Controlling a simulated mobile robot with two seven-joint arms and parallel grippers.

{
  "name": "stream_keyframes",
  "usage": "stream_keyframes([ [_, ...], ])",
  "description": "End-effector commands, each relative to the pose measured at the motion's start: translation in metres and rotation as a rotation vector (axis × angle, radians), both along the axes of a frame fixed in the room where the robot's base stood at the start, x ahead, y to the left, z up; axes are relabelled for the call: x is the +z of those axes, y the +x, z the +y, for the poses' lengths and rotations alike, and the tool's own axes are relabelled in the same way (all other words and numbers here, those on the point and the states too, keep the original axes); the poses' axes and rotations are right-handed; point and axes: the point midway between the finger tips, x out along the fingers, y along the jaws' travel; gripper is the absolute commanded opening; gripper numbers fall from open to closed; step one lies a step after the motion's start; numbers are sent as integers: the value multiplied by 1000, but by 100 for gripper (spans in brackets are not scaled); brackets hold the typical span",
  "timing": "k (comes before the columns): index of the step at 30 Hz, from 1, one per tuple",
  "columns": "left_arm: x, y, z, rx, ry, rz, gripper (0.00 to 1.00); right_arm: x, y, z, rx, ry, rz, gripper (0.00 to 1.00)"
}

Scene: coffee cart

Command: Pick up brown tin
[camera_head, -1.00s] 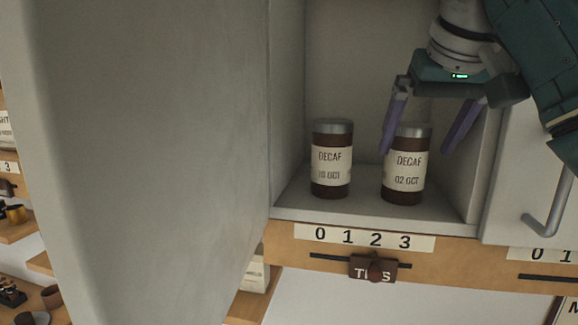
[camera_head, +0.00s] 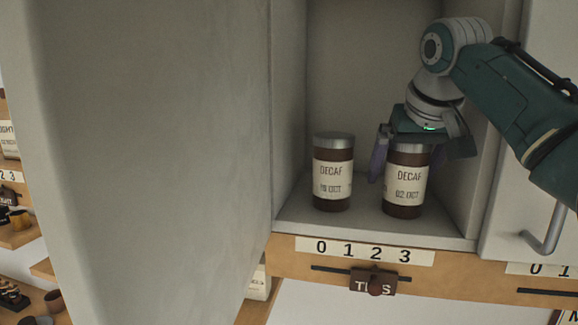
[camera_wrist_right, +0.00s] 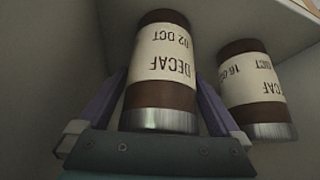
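Two brown tins with silver lids and cream DECAF labels stand upright in the open cabinet. The right tin (camera_head: 405,185) reads 02 OCT; the left tin (camera_head: 333,178) reads what looks like 16 OCT. My right gripper (camera_head: 402,172) is over the right tin, with its fingers on either side of it. In the right wrist view, the 02 OCT tin (camera_wrist_right: 163,65) lies between the two open purple fingers, with a small gap visible on the left side. The 16 OCT tin (camera_wrist_right: 255,88) is just outside one finger. My left gripper is not in view.
The cabinet's side wall and the open door (camera_head: 160,150) bound the left. A ledge with a 0 1 2 3 number strip (camera_head: 362,250) and a slider tag (camera_head: 373,282) runs below. A door handle (camera_head: 546,230) is at the right.

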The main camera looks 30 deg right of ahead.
Motion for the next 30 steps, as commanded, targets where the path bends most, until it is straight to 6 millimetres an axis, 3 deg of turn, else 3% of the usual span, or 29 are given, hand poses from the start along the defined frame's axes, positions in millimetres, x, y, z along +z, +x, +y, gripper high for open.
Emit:
stream_keyframes([
  [2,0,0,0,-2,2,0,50,0,0,0,0,0,0,92],
  [25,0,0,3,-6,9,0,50,1,0,0,-1,0,-1,6],
  [30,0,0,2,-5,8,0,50,2,0,0,0,0,-3,3],
])
